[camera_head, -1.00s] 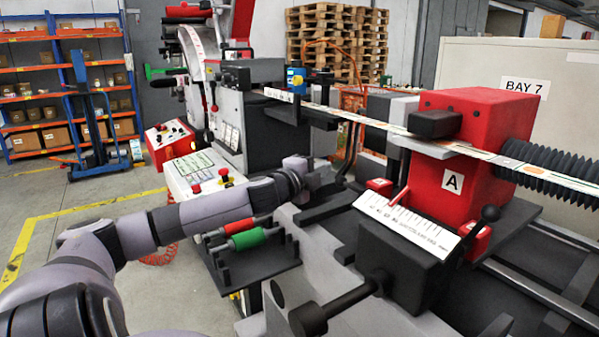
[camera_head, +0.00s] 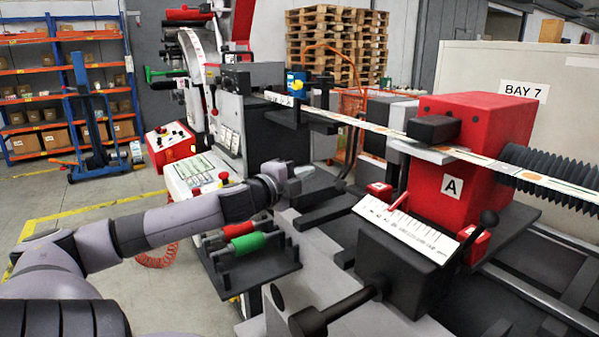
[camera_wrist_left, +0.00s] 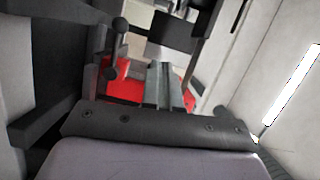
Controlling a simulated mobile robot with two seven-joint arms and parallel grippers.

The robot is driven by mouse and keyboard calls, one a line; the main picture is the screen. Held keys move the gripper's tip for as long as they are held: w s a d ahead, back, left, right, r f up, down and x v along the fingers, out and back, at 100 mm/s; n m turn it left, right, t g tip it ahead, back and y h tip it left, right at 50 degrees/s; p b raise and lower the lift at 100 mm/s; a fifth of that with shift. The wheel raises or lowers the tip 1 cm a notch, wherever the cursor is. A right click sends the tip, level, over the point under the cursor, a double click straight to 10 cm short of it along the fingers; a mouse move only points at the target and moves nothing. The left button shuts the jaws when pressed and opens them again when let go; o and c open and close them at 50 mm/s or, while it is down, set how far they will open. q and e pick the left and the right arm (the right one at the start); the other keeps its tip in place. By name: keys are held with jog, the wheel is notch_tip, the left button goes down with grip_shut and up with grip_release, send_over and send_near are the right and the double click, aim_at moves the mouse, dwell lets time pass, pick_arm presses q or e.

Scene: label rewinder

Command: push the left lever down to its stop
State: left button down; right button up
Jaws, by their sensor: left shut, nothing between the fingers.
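At the left end of the white scale plate (camera_head: 408,229) in the head view sits a small red block (camera_head: 380,188) with a thin red bar (camera_head: 400,199) slanting beside it; I take this as the left lever. At the right end, a black-knobbed lever (camera_head: 489,218) rises by another red block (camera_head: 474,243). My left gripper (camera_head: 305,172) is shut and empty, to the left of the scale plate and apart from it. In the left wrist view its closed fingers (camera_wrist_left: 165,85) point towards red parts (camera_wrist_left: 122,85) and a black-knobbed lever (camera_wrist_left: 119,26); which lever is unclear.
A large red housing marked A (camera_head: 452,186) stands behind the scale plate, with a label web (camera_head: 480,157) running across it. A black rack (camera_head: 256,272) with a red and a green roller (camera_head: 247,242) lies below my left forearm. A black bar (camera_head: 345,303) juts out in front.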

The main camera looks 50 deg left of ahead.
pick_arm(q)
jog(key=shift+s+r, duration=0.2)
jog(key=shift+s, duration=0.4)
dwell(0.3)
jog(key=s+d+f+n+g, duration=0.2)
jog(key=s+d+f, duration=0.1)
jog(key=f, duration=0.6)
jog(key=s+d+f+n+g+h, duration=0.1)
jog(key=s+d+f+n, duration=0.2)
jog(key=f, duration=0.6)
jog(key=s+d+f+n+g, duration=0.2)
jog(key=s+d+f, duration=0.15)
jog(key=f, duration=0.65)
jog(key=s+d+f+n+g+h, duration=0.1)
jog(key=s+d+f, duration=0.3)
jog(key=d, duration=0.8)
jog(key=s+d+f+n+h, duration=0.3)
jog(key=d+f, duration=0.3)
jog(key=d, duration=0.6)
jog(key=shift+s+d+n+g+h, duration=0.3)
jog(key=shift+s+n+g+h, duration=0.1)
jog(key=shift+s, duration=0.3)
jog(key=shift+s+f, duration=0.1)
